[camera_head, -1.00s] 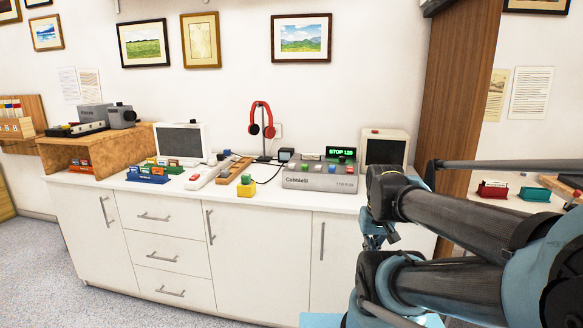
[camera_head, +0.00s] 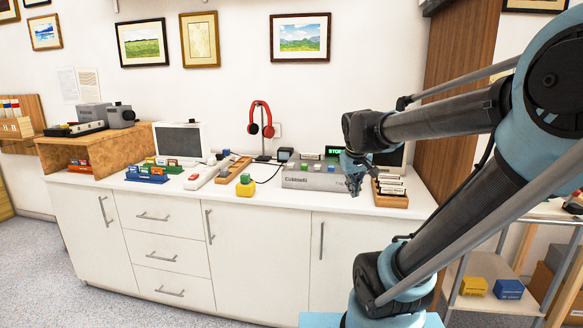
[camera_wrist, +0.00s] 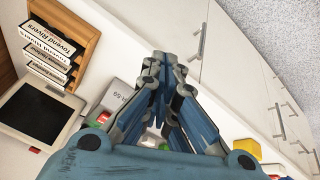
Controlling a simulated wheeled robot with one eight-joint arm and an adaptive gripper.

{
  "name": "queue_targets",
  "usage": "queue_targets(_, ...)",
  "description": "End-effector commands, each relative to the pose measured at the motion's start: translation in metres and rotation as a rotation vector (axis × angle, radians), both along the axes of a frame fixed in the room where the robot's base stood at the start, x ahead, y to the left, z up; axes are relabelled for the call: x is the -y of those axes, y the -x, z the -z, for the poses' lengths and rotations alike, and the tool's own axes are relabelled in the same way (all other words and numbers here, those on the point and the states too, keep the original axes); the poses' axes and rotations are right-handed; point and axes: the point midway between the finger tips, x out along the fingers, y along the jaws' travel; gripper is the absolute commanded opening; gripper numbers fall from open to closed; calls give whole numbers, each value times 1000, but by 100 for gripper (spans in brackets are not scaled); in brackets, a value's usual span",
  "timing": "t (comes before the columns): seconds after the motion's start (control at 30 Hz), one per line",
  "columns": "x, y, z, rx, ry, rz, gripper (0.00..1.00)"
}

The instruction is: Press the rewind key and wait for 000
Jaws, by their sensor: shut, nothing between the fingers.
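The grey machine (camera_head: 300,179), lettered on its front, stands on the counter with keys along its top. My gripper (camera_head: 354,190) is shut and empty, in front of the machine's right end, pointing down. In the wrist view the shut fingertips (camera_wrist: 165,58) point toward the counter's front edge. A grey end of the machine (camera_wrist: 118,94) lies left of the fingers; the fingers hide most of it. I cannot tell which key is rewind.
A wooden box of labelled cases (camera_head: 391,200) stands right of my gripper; it also shows in the wrist view (camera_wrist: 88,43). Red headphones (camera_head: 262,120) hang behind. A yellow block (camera_head: 245,189) sits left of the machine. The counter's front strip (camera_head: 300,200) is clear.

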Motion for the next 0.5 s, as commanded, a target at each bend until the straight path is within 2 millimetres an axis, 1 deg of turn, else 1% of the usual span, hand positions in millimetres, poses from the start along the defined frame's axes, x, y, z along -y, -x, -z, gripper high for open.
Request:
queue_targets(0.03,-7,-15,-8,15,9,-21,0)
queue_targets(0.27,-34,-77,-38,84,53,-110,0)
queue_targets(0.5,-73,-140,-65,157,95,-204,0)
